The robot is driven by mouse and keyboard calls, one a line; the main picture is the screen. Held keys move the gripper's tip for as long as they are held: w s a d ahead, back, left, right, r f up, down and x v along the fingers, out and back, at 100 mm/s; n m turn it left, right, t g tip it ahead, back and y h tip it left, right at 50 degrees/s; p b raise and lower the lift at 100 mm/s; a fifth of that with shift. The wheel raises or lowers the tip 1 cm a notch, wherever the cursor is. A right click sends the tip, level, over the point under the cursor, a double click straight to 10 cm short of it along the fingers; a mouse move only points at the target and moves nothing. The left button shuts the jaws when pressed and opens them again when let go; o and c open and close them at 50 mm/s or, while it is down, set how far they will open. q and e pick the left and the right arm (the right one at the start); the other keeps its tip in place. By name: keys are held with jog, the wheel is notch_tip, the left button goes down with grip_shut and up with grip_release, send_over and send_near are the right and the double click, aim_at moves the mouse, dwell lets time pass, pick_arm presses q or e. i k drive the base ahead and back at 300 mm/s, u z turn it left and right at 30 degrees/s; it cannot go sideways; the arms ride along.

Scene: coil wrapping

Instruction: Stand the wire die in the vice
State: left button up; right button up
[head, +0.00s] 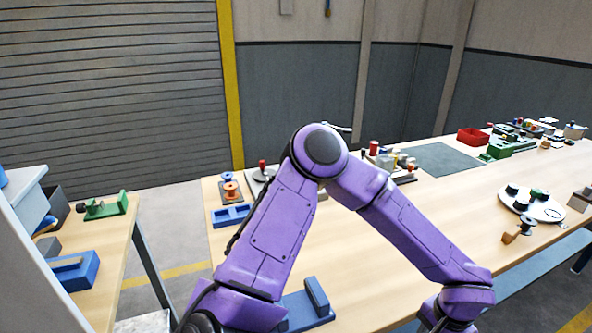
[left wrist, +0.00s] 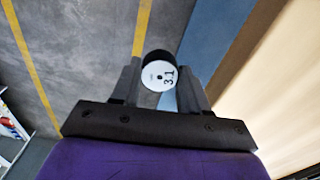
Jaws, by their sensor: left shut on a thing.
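My left gripper (left wrist: 160,90) is shut on a short dark cylinder with a white round face, which I take to be the wire die (left wrist: 158,76). The face has a small dark centre hole and a printed number that looks like 3.1, turned sideways. The die is held between both fingers, over the floor beside a table edge. In the head view my purple left arm crosses the middle; its gripper is outside the picture. My right gripper is in neither view. I cannot tell for sure which object is the vice; a blue block-like fixture (head: 318,296) sits partly behind my arm.
The long wooden table (head: 440,215) holds a white disc with dark pieces (head: 532,206), a spool on a stand (head: 525,226), a red bin (head: 473,137) and a grey mat (head: 440,160). A left table has a green fixture (head: 112,205) and a blue tray (head: 75,270).

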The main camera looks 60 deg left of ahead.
aim_at(298, 309)
jog(key=z, duration=2)
jog(key=i, duration=1.2)
jog(key=u, duration=3.8)
